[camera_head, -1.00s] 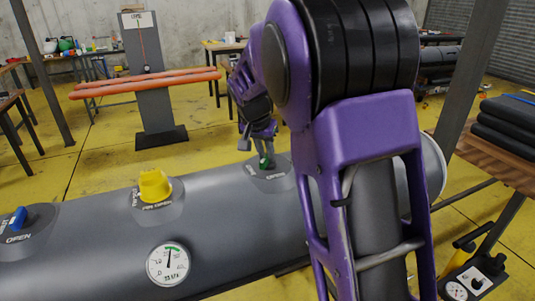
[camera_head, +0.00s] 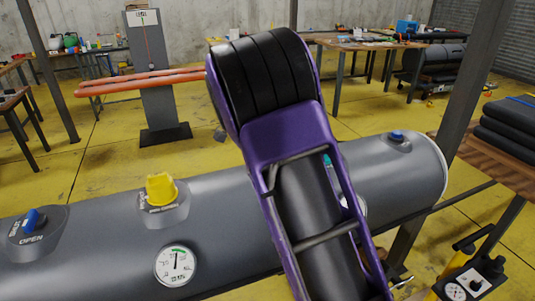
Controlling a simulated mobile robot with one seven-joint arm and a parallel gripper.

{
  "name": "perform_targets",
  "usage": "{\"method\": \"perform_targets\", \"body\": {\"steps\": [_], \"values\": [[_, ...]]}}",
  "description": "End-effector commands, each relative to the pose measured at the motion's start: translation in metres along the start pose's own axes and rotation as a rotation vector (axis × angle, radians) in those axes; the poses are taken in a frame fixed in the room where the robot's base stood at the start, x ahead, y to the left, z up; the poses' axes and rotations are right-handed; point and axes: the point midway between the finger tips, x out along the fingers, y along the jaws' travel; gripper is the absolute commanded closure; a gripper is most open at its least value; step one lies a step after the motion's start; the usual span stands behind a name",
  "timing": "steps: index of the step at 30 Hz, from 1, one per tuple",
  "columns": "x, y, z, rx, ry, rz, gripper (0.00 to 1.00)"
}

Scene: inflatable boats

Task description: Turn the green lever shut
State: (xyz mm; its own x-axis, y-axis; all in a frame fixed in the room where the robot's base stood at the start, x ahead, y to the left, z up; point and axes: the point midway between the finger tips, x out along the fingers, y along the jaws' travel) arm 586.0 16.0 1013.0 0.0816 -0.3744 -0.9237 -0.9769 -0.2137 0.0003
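The grey boat tube (camera_head: 110,215) lies across the view. My purple arm (camera_head: 290,135) stands in front of its middle and covers the spot where the green lever was. I cannot make out the green lever. A small teal piece (camera_head: 327,160) shows beside the arm frame, and I cannot tell whether it is on the tube or on my arm. My gripper is hidden behind the arm, so its fingers and what they touch do not show.
The tube also carries a blue lever (camera_head: 33,219), a yellow knob (camera_head: 161,189), a dial gauge (camera_head: 176,265) and a blue-topped valve (camera_head: 397,136). A stand with orange bars (camera_head: 140,84) is behind. A yellow pump (camera_head: 465,268) stands at lower right, near a post (camera_head: 478,85).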

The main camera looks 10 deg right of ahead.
Motion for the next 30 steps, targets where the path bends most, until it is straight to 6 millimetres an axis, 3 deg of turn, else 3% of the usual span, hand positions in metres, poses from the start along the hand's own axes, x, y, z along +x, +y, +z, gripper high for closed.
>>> {"method": "perform_targets", "body": {"steps": [17, 18, 23, 30], "values": [[-0.0005, -0.0009, 0.0002, 0.034, -0.001, 0.012, 1.0], [-0.0005, -0.0009, 0.0002, 0.034, -0.001, 0.012, 0.78], [-0.0004, -0.0008, 0.0002, 0.033, -0.001, 0.012, 0.5], [-0.0001, -0.0006, 0.0002, 0.032, -0.001, 0.012, 0.5]]}}
